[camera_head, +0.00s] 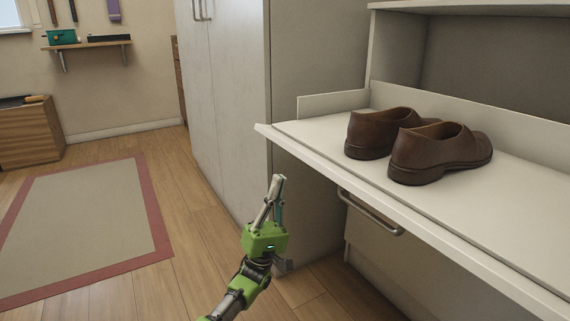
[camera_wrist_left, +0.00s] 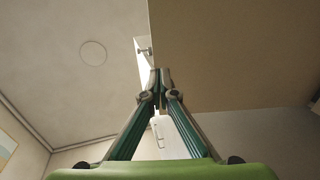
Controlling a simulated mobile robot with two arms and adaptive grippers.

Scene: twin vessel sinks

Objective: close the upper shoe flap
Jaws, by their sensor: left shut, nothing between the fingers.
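The upper shoe flap (camera_head: 480,232) is folded down open in the head view, lying about level like a shelf. A pair of brown shoes (camera_head: 440,152) stands on it near its back. My left gripper (camera_head: 277,180) is shut and empty, pointing up, left of the flap's front edge and apparently clear of it. In the left wrist view the shut fingertips (camera_wrist_left: 160,75) point at a broad tan panel, which looks like the flap's underside. My right gripper is not in view.
A lower front with a bar handle (camera_head: 370,212) is below the flap. A tall pale cabinet (camera_head: 235,90) stands behind and left of my gripper. A red-bordered rug (camera_head: 85,230) lies on the open wooden floor at left. A wooden drawer unit (camera_head: 28,130) stands beyond.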

